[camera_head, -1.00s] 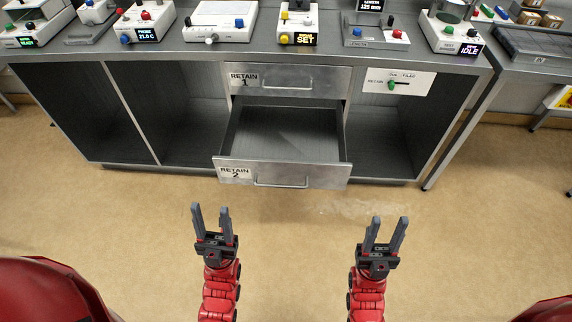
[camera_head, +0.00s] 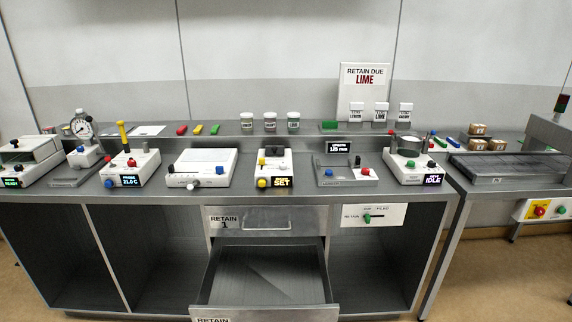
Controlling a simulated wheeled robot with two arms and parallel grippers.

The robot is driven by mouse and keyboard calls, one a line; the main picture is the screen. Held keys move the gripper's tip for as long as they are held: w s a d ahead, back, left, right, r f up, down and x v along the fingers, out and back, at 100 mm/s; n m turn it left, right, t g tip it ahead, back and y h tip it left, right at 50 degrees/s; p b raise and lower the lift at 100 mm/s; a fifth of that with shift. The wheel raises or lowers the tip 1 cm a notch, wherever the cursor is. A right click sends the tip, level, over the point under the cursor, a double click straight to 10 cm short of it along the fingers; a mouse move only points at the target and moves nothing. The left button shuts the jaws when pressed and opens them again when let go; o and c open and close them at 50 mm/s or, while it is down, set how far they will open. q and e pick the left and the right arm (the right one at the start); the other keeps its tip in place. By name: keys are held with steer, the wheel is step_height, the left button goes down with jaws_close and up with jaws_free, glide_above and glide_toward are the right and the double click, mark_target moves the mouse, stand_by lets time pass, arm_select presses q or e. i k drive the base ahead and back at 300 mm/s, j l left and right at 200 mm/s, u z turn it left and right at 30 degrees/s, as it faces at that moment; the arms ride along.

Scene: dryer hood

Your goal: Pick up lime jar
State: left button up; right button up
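Three small lidded jars stand in a row on the raised back shelf: a left jar (camera_head: 247,123), a middle jar (camera_head: 270,123) and a right jar (camera_head: 293,123). Their labels are too small to read, so I cannot tell which is lime. A white sign (camera_head: 364,88) behind the shelf reads "RETAIN DUE LIME". Several small white cards stand in front of it, and the middle card (camera_head: 380,114) appears to read "LIME". Neither of my grippers is in view now.
The open lower drawer (camera_head: 265,276) juts out below the closed upper drawer (camera_head: 268,221) and looks empty. Several instruments crowd the bench, including one with a yellow "SET" display (camera_head: 273,168) in front of the jars. A side table (camera_head: 510,167) stands at right.

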mark_target(293, 117)
steer(key=i+l+z, duration=0.2)
steer(key=z, duration=0.2)
steer(key=i+z, duration=0.4)
steer(key=i+l+u, duration=0.1)
steer(key=i+u, duration=0.3)
steer(key=i+l+u, duration=0.2)
steer(key=u, duration=0.15)
steer(key=i, duration=0.1)
